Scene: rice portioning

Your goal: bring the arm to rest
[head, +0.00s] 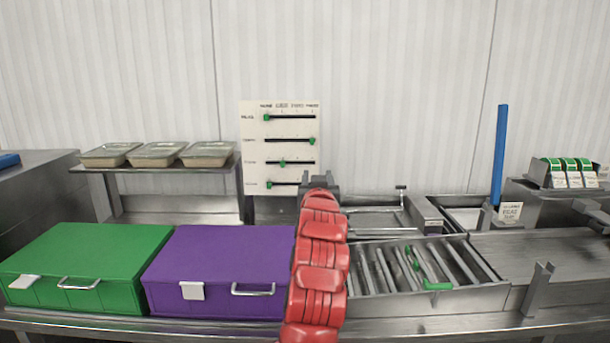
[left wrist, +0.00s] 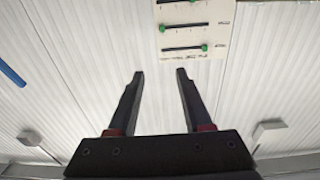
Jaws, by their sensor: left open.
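My left arm (head: 320,265), red and segmented, rises from the bottom middle of the head view. My left gripper (head: 320,182) is dark grey and sits at its far end, in front of the lower part of the white slider board (head: 247,150). In the left wrist view the gripper (left wrist: 160,74) is open, with two dark fingers apart and nothing between them. The board (left wrist: 222,50) shows beyond the fingertips there, upside down, against the pale wall. My right gripper cannot be made out.
A green box (head: 90,250) and a purple box (head: 220,255) stand left of my arm. Lidded trays (head: 155,153) sit on a shelf behind. A slotted metal tray (head: 470,297) with green-marked tools lies right of the arm. A blue post (head: 500,155) stands farther right.

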